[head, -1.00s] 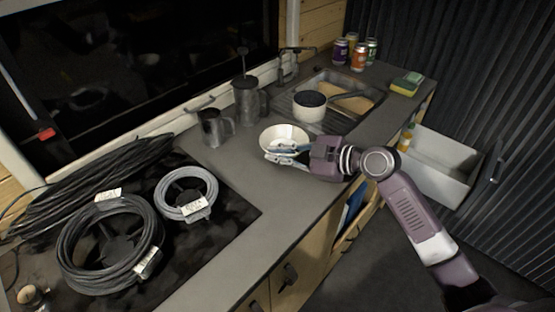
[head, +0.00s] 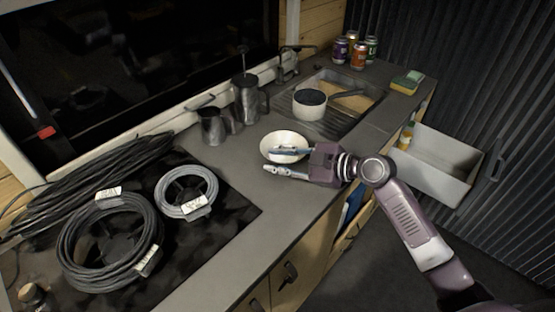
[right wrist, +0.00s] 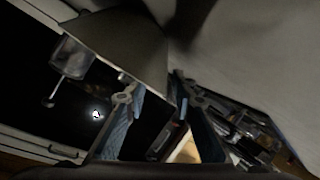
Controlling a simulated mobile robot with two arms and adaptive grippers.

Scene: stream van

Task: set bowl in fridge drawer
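The white bowl (head: 272,142) sits on the grey counter in the head view, left of the sink. My right gripper (head: 288,161) is open at the bowl's near side. One finger overlaps the bowl's near rim; the other is in front of it. Whether they touch the bowl cannot be told. In the right wrist view the two fingers (right wrist: 160,118) stand apart with nothing clear between them. A pale, open drawer (head: 440,185) projects at the counter's right end, with a bottle (head: 406,137) in it. My left gripper is not in view.
Metal mugs (head: 212,127) and a French press (head: 246,100) stand behind the bowl. A pot (head: 309,105) is by the sink (head: 350,95). Cans (head: 358,56) and a sponge (head: 406,82) are at the far end. Coiled cables (head: 108,245) cover the left side.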

